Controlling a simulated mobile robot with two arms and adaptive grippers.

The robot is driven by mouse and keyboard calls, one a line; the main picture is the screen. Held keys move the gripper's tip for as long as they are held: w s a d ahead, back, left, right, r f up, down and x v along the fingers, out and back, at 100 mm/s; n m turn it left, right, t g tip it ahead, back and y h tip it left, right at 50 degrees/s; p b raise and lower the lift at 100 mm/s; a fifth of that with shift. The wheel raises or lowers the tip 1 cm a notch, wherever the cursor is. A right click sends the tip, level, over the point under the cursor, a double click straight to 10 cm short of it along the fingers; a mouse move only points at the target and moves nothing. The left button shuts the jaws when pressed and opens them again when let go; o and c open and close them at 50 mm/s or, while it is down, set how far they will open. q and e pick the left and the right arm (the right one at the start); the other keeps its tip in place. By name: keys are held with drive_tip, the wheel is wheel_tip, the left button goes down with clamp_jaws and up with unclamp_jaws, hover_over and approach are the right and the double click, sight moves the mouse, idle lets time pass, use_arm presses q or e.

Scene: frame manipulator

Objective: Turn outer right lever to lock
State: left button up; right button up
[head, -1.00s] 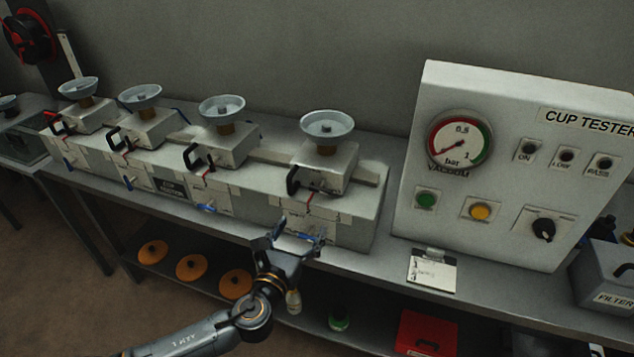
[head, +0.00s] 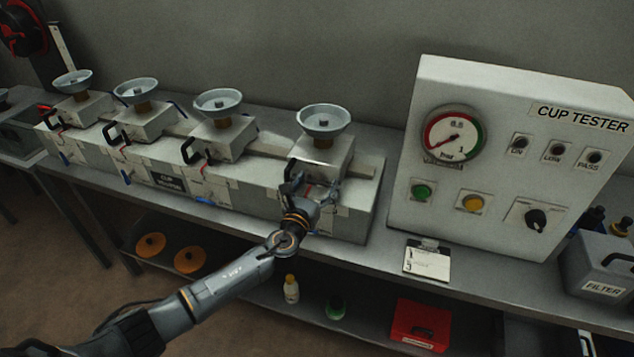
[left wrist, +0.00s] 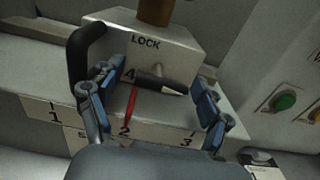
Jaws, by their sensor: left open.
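The rightmost cup unit (head: 324,152) is a pale block under a grey dish on the bench. In the left wrist view its face reads LOCK (left wrist: 145,43). A short dark lever (left wrist: 160,83) lies below that word, with a red pointer (left wrist: 131,106) directed down near the 2. A black curved handle (left wrist: 84,55) stands at the left of the block. My left gripper (head: 314,183) is at the front of this unit. In the left wrist view its open blue-padded fingers (left wrist: 150,100) lie either side of the short lever; contact is unclear. My right gripper is not seen.
Several similar units (head: 217,135) stand in a row to the left. The CUP TESTER panel (head: 500,160) rises to the right, with a notepad (head: 427,261) in front. A lower shelf holds orange discs (head: 189,259) and a red case (head: 420,324).

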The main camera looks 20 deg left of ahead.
use_arm(q)
drive_tip(key=shift+c, duration=0.2)
drive_tip(key=c, duration=1.1)
drive_tip(key=shift+c, duration=0.2)
